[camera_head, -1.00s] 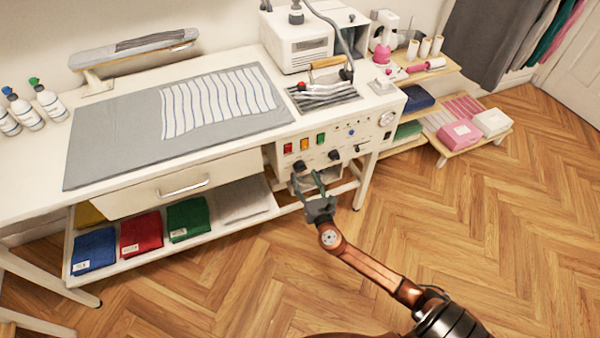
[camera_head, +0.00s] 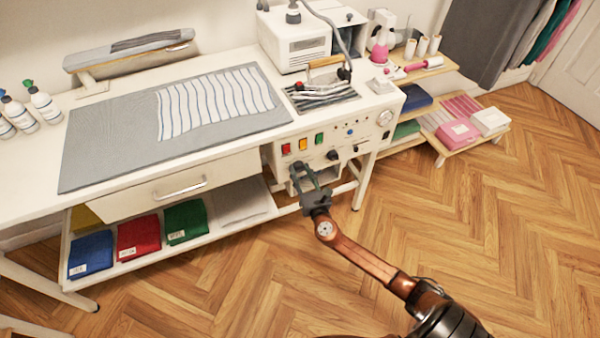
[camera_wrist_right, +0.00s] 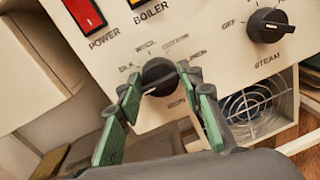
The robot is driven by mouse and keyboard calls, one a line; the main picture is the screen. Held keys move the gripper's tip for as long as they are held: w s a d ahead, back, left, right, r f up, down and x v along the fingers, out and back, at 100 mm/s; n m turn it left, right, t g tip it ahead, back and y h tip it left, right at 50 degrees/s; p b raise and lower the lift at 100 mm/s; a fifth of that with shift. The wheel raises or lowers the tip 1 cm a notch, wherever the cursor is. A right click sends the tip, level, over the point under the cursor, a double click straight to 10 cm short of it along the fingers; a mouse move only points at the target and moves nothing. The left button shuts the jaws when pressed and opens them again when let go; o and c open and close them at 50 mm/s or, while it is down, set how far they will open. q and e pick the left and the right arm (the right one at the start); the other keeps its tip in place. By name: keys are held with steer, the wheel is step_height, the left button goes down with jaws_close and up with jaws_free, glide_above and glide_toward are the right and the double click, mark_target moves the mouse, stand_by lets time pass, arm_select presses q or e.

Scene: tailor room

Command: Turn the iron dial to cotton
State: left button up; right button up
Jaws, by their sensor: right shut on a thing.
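The iron dial (camera_wrist_right: 159,73) is a black round knob on the cream control panel (camera_wrist_right: 215,62). In the right wrist view, silk, wool and cotton are printed around its top. Another label to its right is partly covered, and the iron label below is partly hidden. My right gripper (camera_wrist_right: 161,88) has its green fingers on either side of the dial and is shut on it. In the head view my right gripper (camera_head: 303,170) reaches the panel's lower left and covers the dial. I cannot tell which setting the dial points to. My left gripper is not in view.
The steam knob (camera_wrist_right: 268,25) is right of the dial, above a fan grille (camera_wrist_right: 247,107). The red power switch (camera_wrist_right: 84,12) is above left. A drawer (camera_head: 165,185) and a shelf with folded cloths (camera_head: 139,236) are left of my gripper.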

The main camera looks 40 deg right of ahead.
steer(key=shift+a, duration=0.15)
steer(key=c, duration=0.3)
